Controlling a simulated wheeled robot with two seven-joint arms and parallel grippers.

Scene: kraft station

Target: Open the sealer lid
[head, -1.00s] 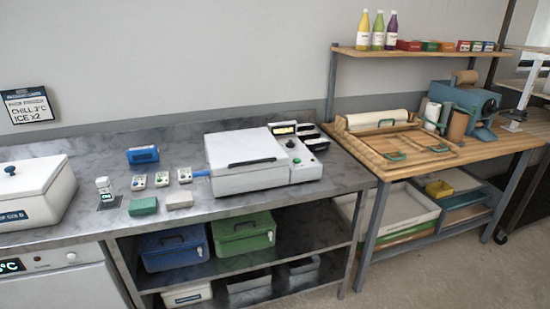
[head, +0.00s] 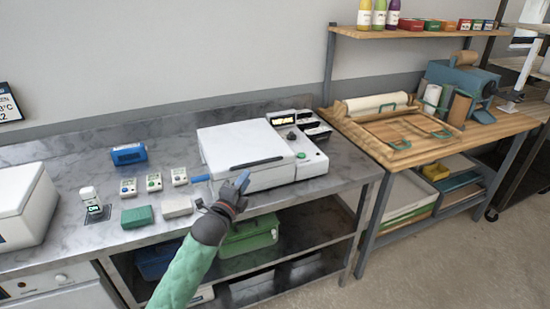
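The sealer (head: 309,165) is a white machine on the steel counter, with a control panel along its right side. Its flat white lid (head: 238,143) is down, and a dark handle bar (head: 258,163) runs along the lid's front edge. My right gripper is not in view.
Left of the sealer on the counter (head: 60,262) are small white devices (head: 154,182), a blue box (head: 129,154), a green block (head: 137,217) and a pale block (head: 177,206). A white lidded box (head: 22,205) stands far left. A wooden bench (head: 505,127) adjoins at right.

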